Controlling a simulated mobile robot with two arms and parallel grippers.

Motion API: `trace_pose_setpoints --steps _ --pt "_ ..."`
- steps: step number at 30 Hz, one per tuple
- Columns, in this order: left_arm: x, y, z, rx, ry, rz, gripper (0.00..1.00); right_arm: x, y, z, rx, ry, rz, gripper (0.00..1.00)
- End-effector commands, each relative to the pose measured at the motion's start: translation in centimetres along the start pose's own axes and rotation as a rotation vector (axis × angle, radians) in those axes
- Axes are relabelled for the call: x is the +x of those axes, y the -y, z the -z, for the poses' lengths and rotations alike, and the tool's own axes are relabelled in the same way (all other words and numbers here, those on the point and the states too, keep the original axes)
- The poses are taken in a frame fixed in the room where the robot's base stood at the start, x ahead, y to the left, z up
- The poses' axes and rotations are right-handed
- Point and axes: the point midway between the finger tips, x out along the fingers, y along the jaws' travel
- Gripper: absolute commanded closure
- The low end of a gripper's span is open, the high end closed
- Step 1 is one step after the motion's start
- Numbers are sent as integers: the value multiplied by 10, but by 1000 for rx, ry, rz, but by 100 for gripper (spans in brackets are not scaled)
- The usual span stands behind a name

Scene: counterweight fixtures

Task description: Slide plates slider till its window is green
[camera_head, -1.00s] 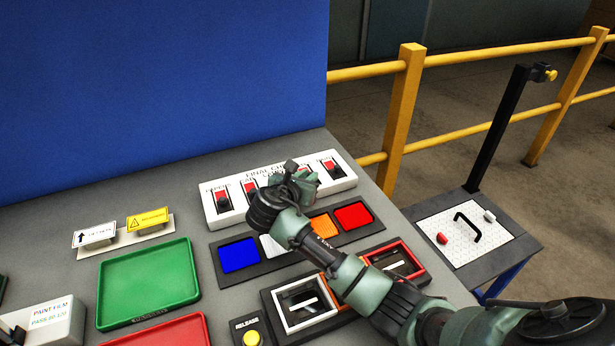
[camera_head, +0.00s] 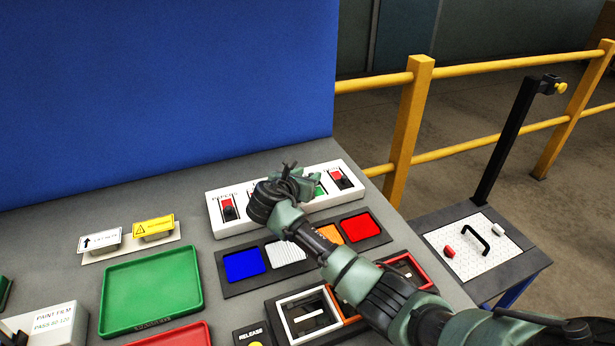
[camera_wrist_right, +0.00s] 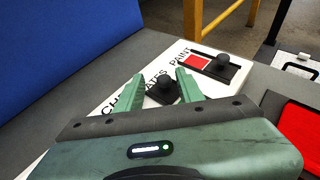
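The white slider panel (camera_head: 285,203) lies on the grey bench. My right gripper (camera_head: 304,178) is over it. In the right wrist view, the gripper (camera_wrist_right: 160,82) has its fingers apart, one on each side of the black plates slider knob (camera_wrist_right: 161,91), beside the partly covered PLATES label. I cannot tell whether they touch the knob. In the head view a bright green patch, apparently the plates window (camera_head: 320,189), shows beside the gripper. The paint slider (camera_head: 342,180), to its right, has a red window (camera_wrist_right: 197,62). My left gripper is not in view.
The leftmost slider (camera_head: 228,208) shows red. In front of the panel lie a coloured swatch strip (camera_head: 305,256) and framed fixtures (camera_head: 308,314), partly under my arm. A green tray (camera_head: 150,285) sits left. A blue wall (camera_head: 160,90) stands behind.

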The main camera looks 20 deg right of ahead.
Motion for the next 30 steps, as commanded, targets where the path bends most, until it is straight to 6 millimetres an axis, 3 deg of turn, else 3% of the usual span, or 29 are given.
trace_pose_setpoints --steps 7,21,30 --pt "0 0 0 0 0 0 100 -6 0 1 -1 0 -1 63" --pt "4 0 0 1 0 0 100 -73 -1 1 -1 -1 -1 63" --pt "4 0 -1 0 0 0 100 -77 -1 1 -2 -1 0 63"
